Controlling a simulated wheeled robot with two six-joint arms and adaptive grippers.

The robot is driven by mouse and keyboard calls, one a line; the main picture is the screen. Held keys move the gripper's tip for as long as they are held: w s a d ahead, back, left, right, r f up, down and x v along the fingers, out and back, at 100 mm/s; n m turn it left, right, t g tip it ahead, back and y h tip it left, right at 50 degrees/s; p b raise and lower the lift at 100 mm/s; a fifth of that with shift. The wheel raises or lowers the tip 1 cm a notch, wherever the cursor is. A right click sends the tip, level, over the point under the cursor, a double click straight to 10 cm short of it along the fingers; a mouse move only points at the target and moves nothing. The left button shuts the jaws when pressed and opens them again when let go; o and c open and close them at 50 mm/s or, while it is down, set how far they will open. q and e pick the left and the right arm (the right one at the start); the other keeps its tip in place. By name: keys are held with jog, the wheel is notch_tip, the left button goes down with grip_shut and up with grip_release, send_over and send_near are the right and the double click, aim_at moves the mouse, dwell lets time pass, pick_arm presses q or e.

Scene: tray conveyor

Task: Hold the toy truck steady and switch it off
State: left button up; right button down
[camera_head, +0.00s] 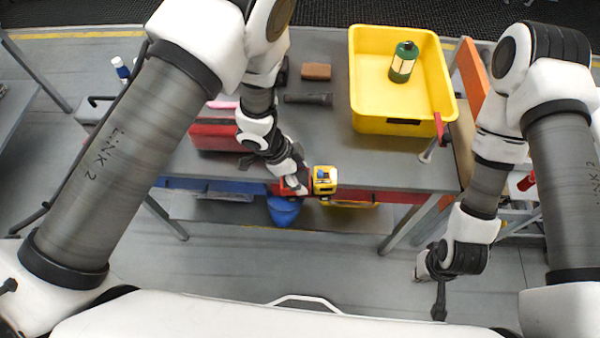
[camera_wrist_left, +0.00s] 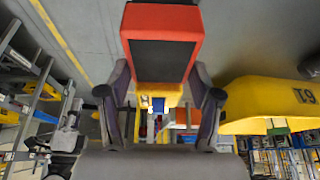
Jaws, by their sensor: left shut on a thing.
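The toy truck has a yellow cab (camera_head: 325,187) with a small blue and white part on it, and shows near the front edge of the table. My left gripper (camera_head: 303,181) is shut on the truck from the left. In the left wrist view the truck (camera_wrist_left: 163,22) has a red bed with a dark inside. The fingers of my left gripper (camera_wrist_left: 160,100) flank its yellow part, where the blue and white patch (camera_wrist_left: 158,104) faces the camera. I cannot tell whether the truck touches the table. My right gripper (camera_head: 439,300) hangs low at right, away from the truck; its fingers are unclear.
A yellow crate (camera_head: 372,125) with a green canister (camera_head: 403,62) stands on the table (camera_head: 310,135). A brown block (camera_head: 316,71), a dark torch-like object (camera_head: 307,98) and a red box (camera_head: 212,135) lie left of it. A blue bowl-like thing (camera_head: 284,211) is below the table. The floor in front is clear.

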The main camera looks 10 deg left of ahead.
pick_arm(q)
jog(key=w+r+m, duration=0.1)
jog(key=w, duration=1.5)
jog(key=f, duration=0.2)
jog(key=a+f, duration=0.1)
jog(key=f, duration=0.1)
jog(key=shift+a, duration=0.15)
jog(key=shift+w+a+f, duration=0.1)
jog(key=shift+w+f, duration=0.05)
jog(key=shift+f, duration=0.4)
jog(key=shift+f, duration=0.1)
jog(key=shift+f+b, duration=0.35)
jog(key=shift+b, duration=0.2)
jog(key=o, duration=1.3)
jog(key=shift+r, duration=0.1)
jog(key=shift+c, duration=0.2)
